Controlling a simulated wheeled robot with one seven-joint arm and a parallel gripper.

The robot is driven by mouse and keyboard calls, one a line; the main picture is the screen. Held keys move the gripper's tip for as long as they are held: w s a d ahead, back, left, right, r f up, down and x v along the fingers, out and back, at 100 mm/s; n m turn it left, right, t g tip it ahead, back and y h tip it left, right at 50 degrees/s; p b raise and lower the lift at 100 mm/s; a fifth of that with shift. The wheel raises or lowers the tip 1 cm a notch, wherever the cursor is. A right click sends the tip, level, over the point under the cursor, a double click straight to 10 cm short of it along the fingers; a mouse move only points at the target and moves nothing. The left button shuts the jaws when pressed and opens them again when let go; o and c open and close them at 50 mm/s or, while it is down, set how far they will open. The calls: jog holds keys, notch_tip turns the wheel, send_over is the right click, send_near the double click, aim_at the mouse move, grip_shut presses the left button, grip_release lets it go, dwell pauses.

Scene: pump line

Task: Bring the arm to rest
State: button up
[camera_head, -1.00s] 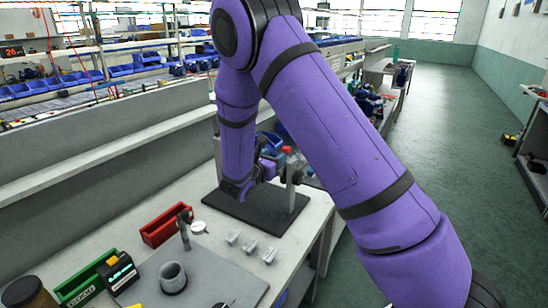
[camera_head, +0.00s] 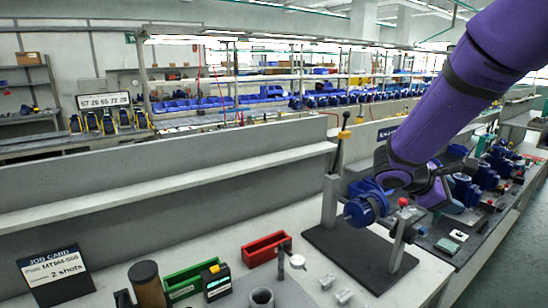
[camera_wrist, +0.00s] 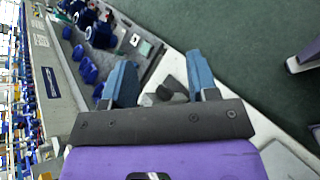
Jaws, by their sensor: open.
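My purple arm (camera_head: 450,105) comes in from the upper right of the head view and bends down behind the bench fixture. In the wrist view my gripper (camera_wrist: 161,80) has its two blue fingers wide apart. I see nothing held between them; some grey shapes lie in the background there, too small to name. In the head view the fingers cannot be made out.
A blue pump (camera_head: 366,204) sits in a stand on a black plate (camera_head: 345,256), close to my forearm. A red bin (camera_head: 264,249), green bin (camera_head: 190,280) and job card (camera_head: 55,274) stand further left. The floor (camera_head: 510,215) at right is clear.

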jog(key=s+a+r+m+t+y, duration=0.1)
jog(key=s+a+r+m+y, duration=0.2)
jog(key=s, duration=0.5)
jog(key=s+a+r+m+t+y, duration=0.1)
jog(key=s+a+r+m+y, duration=0.2)
jog(key=s+m+y, duration=0.2)
jog(key=s+a+r+m+t+y, duration=0.2)
jog(key=s+a+r+m+y, duration=0.1)
jog(key=s, duration=0.7)
jog(key=shift+s+a+r+m+y, duration=0.25)
jog(key=shift+s+r+m+y, duration=0.15)
jog(key=shift+m+y, duration=0.45)
